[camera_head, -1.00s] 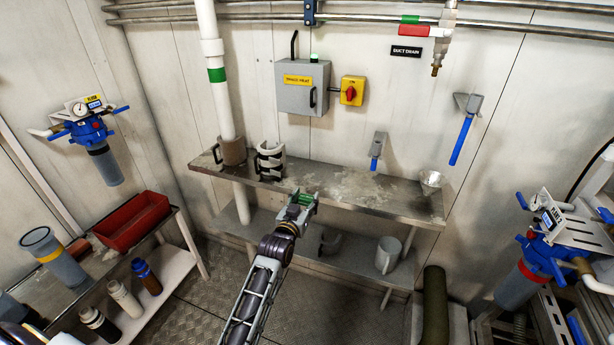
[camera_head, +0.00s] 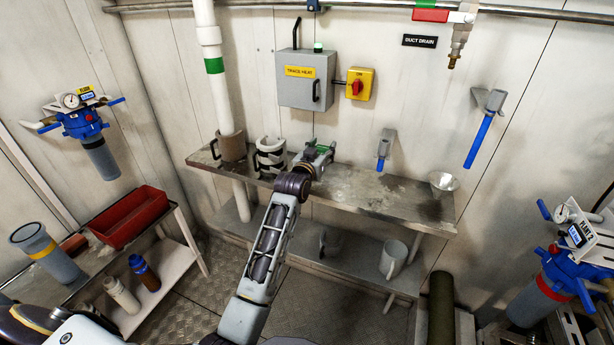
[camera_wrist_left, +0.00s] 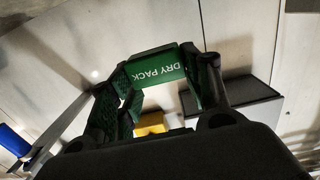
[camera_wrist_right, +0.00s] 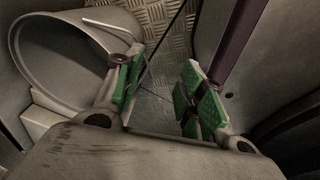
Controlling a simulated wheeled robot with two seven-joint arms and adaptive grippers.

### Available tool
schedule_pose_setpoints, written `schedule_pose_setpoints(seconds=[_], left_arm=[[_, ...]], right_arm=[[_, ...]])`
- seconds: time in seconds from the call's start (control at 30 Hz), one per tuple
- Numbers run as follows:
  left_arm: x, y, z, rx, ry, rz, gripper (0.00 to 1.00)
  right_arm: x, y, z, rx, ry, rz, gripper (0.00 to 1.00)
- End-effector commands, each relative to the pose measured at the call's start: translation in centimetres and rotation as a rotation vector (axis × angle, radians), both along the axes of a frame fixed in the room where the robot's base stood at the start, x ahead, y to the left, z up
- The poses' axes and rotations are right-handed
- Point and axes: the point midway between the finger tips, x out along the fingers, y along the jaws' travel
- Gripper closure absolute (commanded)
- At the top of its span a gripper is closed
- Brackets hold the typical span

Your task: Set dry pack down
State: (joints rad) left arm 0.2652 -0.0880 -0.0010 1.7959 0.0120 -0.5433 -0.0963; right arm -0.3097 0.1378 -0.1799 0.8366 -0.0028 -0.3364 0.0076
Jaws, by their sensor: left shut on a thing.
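The dry pack (camera_wrist_left: 160,72) has a green face with white "DRY PACK" lettering in the left wrist view. My left gripper (camera_head: 319,152) is shut on it, with the pack between its green-padded fingers. I cannot tell whether the held pack touches the shelf. My right gripper (camera_wrist_right: 160,88) is open and empty in the right wrist view, above a patterned metal floor; the head view does not show it.
A blue-handled tool (camera_head: 384,150) hangs on the wall to the right of the gripper. The shelf between is clear. A grey control box (camera_head: 304,80) is above.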

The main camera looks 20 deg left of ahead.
Motion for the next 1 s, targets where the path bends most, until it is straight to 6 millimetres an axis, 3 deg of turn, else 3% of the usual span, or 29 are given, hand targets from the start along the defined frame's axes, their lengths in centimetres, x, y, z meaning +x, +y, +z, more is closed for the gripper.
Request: schedule_pose_setpoints(seconds=[0.23, 0.4, 0.7, 1.0], left_arm=[[0.0, 0.0, -0.2, 0.0, 0.0, 0.0, 0.74], [0.0, 0.0, -1.6, 0.0, 0.001, 0.0, 0.74], [-0.1, 0.0, -5.5, 0.0, 0.002, 0.0, 0.74], [0.0, 0.0, -6.3, 0.0, -0.001, 0.0, 0.74]], right_arm=[[-0.8, -0.1, -0.2, -0.002, 0.012, -0.001, 0.6], [-0.9, -0.1, -0.4, -0.002, 0.016, -0.001, 0.6], [0.7, 0.4, -0.1, 0.004, -0.002, -0.001, 0.6], [1.2, 0.7, 0.1, 0.007, -0.01, -0.001, 0.6]])
